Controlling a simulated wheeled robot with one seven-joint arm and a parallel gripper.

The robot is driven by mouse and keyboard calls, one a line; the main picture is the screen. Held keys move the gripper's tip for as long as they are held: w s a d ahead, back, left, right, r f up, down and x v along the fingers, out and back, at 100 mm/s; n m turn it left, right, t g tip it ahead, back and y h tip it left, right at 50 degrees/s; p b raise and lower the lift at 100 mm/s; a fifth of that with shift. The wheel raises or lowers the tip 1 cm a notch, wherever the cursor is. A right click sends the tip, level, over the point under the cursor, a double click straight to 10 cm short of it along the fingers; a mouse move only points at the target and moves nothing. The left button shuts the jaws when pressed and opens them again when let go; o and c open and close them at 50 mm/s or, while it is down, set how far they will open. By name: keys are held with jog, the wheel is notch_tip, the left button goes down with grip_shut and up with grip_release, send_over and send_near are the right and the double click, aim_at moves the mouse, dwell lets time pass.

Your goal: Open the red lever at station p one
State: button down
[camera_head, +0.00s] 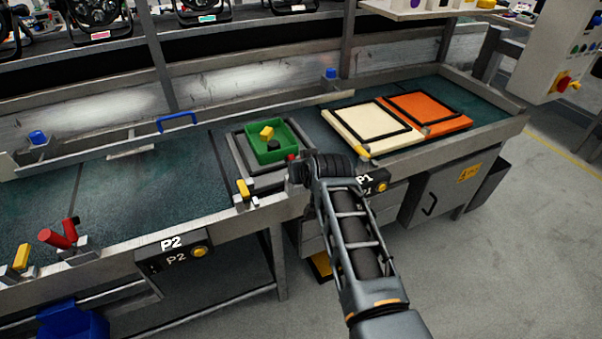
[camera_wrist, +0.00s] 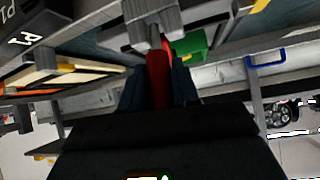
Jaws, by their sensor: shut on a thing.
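The red lever (camera_wrist: 157,75) at station P1 shows in the wrist view between the two dark fingers of my gripper (camera_wrist: 157,92). My gripper is shut on it, beside the grey bracket at the bench's front edge. In the head view my gripper (camera_head: 303,172) is at that edge, just left of the P1 sign (camera_head: 364,181). It hides most of the lever there; a small red bit shows by its top left. The lever's exact angle is hard to tell.
A green tray (camera_head: 284,152) with a yellow and a black piece lies behind my gripper. Cream (camera_head: 352,113) and orange (camera_head: 445,107) panels lie to the right. A yellow lever (camera_head: 243,190) stands left. Station P2 (camera_head: 171,243) has another red lever (camera_head: 57,237).

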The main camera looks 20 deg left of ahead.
jog(key=shift+w+a+r, duration=0.1)
jog(key=shift+w, duration=0.05)
dwell(0.4)
jog(key=c, duration=0.9)
grip_release()
jog(key=v, duration=0.7)
jog(key=shift+r+p, duration=0.3)
jog(key=shift+p, duration=0.05)
